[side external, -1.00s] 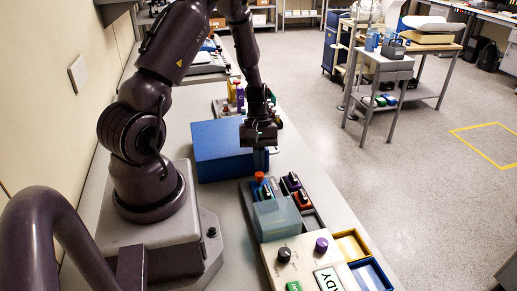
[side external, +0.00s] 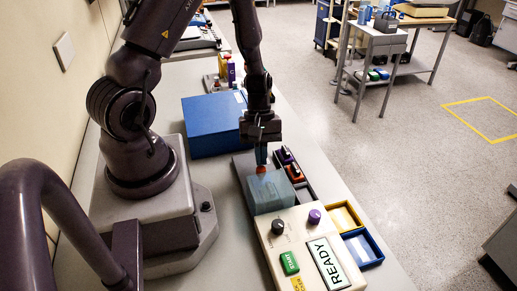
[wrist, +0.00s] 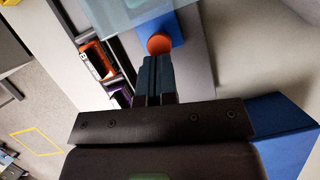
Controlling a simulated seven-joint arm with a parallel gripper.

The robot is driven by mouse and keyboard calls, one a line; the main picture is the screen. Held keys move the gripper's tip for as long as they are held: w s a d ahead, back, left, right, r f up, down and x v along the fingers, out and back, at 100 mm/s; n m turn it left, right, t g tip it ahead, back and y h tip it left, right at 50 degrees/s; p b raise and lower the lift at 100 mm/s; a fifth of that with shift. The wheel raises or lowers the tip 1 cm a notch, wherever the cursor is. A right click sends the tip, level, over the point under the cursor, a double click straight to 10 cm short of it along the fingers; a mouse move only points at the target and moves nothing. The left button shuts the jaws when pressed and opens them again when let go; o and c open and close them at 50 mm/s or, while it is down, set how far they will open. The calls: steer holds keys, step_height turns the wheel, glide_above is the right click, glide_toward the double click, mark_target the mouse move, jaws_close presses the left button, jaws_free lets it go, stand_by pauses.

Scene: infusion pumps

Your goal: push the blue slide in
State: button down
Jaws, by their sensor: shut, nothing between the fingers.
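The blue slide (wrist: 172,28) carries an orange-red knob (wrist: 158,43). Its far part lies under a translucent blue-grey cover (wrist: 118,12), and a short length with the knob shows outside the edge. In the side external view the knob (side external: 261,170) sits close against the back edge of the cover (side external: 270,193), and the slide itself is mostly hidden. My gripper (wrist: 157,60) is shut and empty, pointing down just behind the knob. Its fingertips (side external: 261,157) are at or very near the knob; I cannot tell if they touch.
Orange (wrist: 97,60) and purple modules sit in slots beside the slide. In front are a cream panel with knobs, a green START button (side external: 289,262) and a READY display (side external: 326,264). Yellow and blue trays (side external: 363,249) lie to its right. A blue box (side external: 212,125) stands behind.

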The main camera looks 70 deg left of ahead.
steer(key=s+v, duration=0.1)
steer(key=v, duration=0.9)
steer(key=s+d+r+m+t+y, duration=0.2)
steer(key=d+r+m+t, duration=0.1)
steer(key=d+r+m, duration=0.3)
steer(key=s+d+r+m+t+y, duration=0.2)
steer(key=d+r+m, duration=0.4)
steer(key=r, duration=0.8)
steer(key=m+t, duration=0.1)
steer(key=m, duration=0.2)
steer(key=shift+s+d+r+m, duration=0.15)
steer(key=shift+s+r+m, duration=0.05)
steer(key=shift+s+m, duration=0.2)
steer(key=c, duration=1.8)
jaws_free()
